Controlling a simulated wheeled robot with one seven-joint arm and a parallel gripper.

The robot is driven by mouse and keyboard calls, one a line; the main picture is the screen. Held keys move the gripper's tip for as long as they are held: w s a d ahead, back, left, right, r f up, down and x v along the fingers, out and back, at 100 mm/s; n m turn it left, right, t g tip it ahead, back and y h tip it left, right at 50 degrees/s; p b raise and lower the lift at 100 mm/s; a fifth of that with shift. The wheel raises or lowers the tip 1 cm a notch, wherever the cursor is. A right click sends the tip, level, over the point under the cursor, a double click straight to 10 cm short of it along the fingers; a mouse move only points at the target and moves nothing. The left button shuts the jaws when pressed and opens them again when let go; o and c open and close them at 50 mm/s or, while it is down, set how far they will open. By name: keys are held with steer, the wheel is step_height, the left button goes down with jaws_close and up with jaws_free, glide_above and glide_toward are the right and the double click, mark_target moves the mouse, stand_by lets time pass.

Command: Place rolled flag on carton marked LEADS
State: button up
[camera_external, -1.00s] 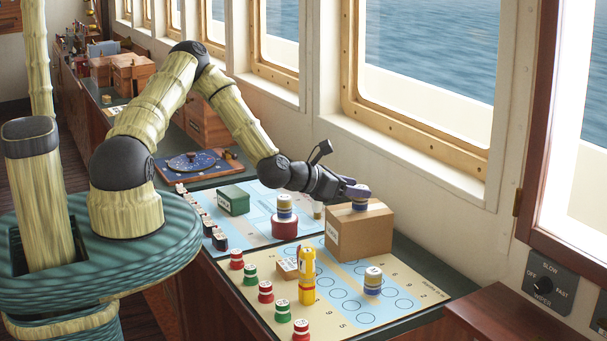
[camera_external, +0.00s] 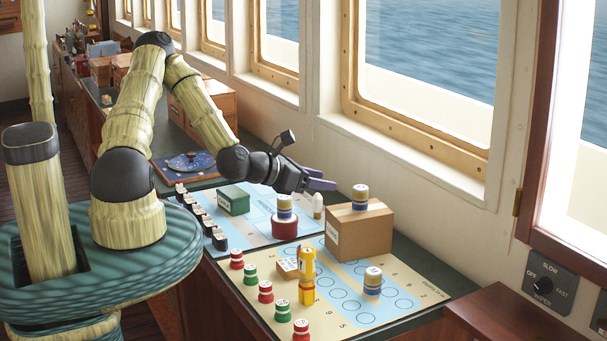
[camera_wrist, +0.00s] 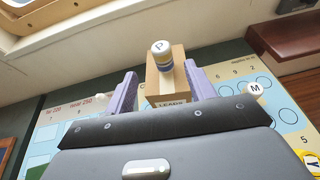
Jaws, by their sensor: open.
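The carton (camera_external: 364,232) is a brown box at the back of the chart; its label reads LEADS in the wrist view (camera_wrist: 172,104). A rolled flag (camera_external: 360,197), striped blue, white and yellow, stands upright on top of the carton. In the wrist view the flag (camera_wrist: 162,58) shows a white top marked P. My gripper (camera_external: 322,182) is open and empty, to the left of the flag and apart from it. In the wrist view its purple fingers (camera_wrist: 160,85) lie to either side of the carton, with the flag beyond them.
A similar rolled flag (camera_external: 373,282) stands on the chart in front of the carton. Another (camera_external: 284,207) stands on a red cylinder (camera_external: 285,227). A yellow figure-like item (camera_external: 307,275), a green box (camera_external: 233,200) and several red and green rolls are nearby. Window wall lies behind.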

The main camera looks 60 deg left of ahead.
steer(key=p+v, duration=0.2)
steer(key=p, duration=0.1)
steer(key=shift+s+r, duration=0.2)
steer(key=shift+s, duration=0.05)
stand_by(0.5)
steer(key=s+d+f+m+g+h, duration=0.1)
steer(key=s+d+m+g, duration=0.25)
steer(key=m, duration=0.55)
steer(key=s+d+f+m+g+h, duration=0.15)
steer(key=d+m+g, duration=0.25)
steer(key=m, duration=0.5)
steer(key=s+d+r+m+g+y, duration=0.1)
steer(key=s+r+m+g, duration=0.1)
steer(key=s+r+m, duration=0.2)
steer(key=s+d+r+m+g+y, duration=0.2)
steer(key=s+r+m, duration=0.3)
steer(key=r+m, duration=0.4)
steer(key=m, duration=0.4)
steer(key=shift+d, duration=0.25)
